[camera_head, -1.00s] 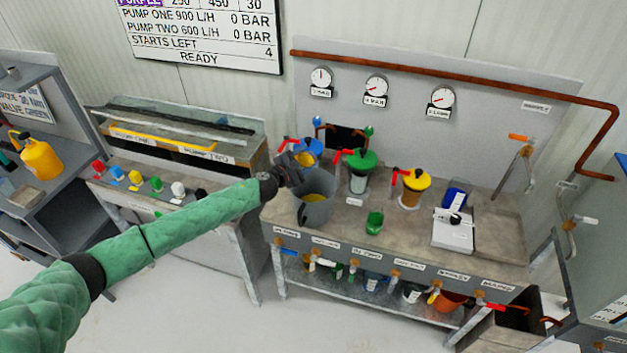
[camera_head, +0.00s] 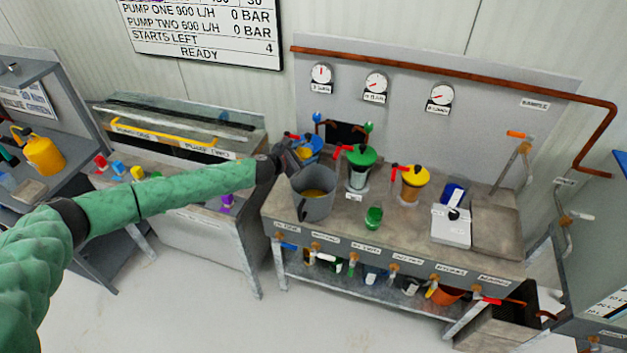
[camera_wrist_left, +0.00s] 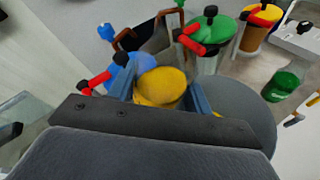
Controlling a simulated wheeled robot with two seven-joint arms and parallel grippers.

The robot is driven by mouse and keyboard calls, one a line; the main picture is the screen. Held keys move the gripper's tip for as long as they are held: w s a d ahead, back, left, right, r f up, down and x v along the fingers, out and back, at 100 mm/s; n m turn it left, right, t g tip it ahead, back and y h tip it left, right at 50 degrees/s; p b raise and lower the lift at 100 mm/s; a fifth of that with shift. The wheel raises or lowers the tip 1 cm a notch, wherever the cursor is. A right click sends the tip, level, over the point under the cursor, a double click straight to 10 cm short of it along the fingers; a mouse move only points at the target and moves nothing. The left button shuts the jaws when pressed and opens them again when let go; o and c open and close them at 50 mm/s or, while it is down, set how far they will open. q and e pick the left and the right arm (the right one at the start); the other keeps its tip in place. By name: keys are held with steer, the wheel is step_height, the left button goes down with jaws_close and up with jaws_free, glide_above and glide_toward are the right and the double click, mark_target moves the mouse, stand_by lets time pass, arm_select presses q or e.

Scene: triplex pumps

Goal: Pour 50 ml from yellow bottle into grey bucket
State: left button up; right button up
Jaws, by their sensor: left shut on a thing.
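In the wrist view my left gripper (camera_wrist_left: 162,92) is shut on a yellow bottle (camera_wrist_left: 160,88), whose round yellow end shows between the blue-grey fingers. In the head view my left gripper (camera_head: 290,158) is at the bucket's upper left rim; the bottle cannot be made out there. The grey bucket (camera_head: 312,208) stands upright at the left end of the pump bench, with something yellow inside. In the wrist view the bucket (camera_wrist_left: 255,118) is partly hidden behind the gripper. Whether liquid is flowing cannot be seen. My right gripper is not in view.
A blue-lidded pot (camera_head: 309,147) stands close behind the bucket. A green-lidded pot (camera_head: 361,157), a yellow-lidded pot (camera_head: 415,178) and a green cup (camera_head: 374,218) stand to the right. A white scale (camera_head: 452,226) is farther right. A yellow jug (camera_head: 43,156) stands on the left shelf.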

arm_select(q)
steer(key=shift+w+a+r+n+g, duration=0.1)
steer(key=shift+w+r+n+g, duration=0.2)
steer(key=shift+r+n, duration=0.15)
steer(key=shift+w+a+f+n+g+h, duration=0.15)
steer(key=shift+w+f+n+g+h, duration=0.2)
steer(key=shift+n, duration=0.35)
steer(key=shift+w+a+f+n+g+h, duration=0.1)
steer(key=shift+f+n+g, duration=0.2)
steer(key=shift+n+g, duration=0.3)
